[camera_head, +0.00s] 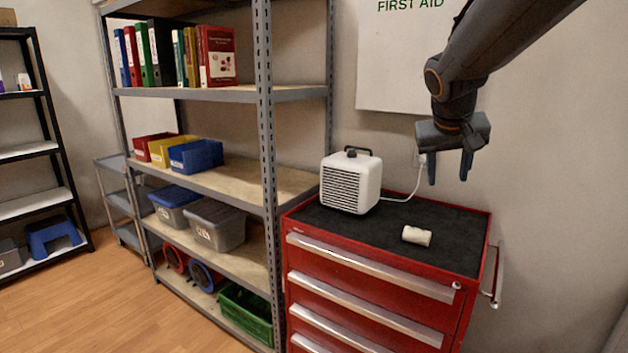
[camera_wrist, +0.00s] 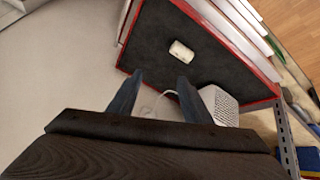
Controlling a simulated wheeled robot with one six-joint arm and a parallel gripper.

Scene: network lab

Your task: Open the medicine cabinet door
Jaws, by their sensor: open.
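The medicine cabinet (camera_head: 400,60) is a white box on the wall with green FIRST AID lettering at its top; the picture's upper edge cuts it off. Its visible front looks flat and closed, and no handle shows. My gripper (camera_head: 450,182) hangs with its fingers pointing down, to the lower right of the cabinet and above the red tool chest. It is open and empty. The wrist view shows the two apart fingers (camera_wrist: 157,80) over the chest top, with the cabinet out of sight. My arm covers part of the cabinet's right side.
A red tool chest (camera_head: 375,285) with a black top stands below, bearing a white heater (camera_head: 351,182) with a cord and a small white roll (camera_head: 417,236). A metal shelf (camera_head: 265,150) with binders and bins stands left. The wall at right is bare.

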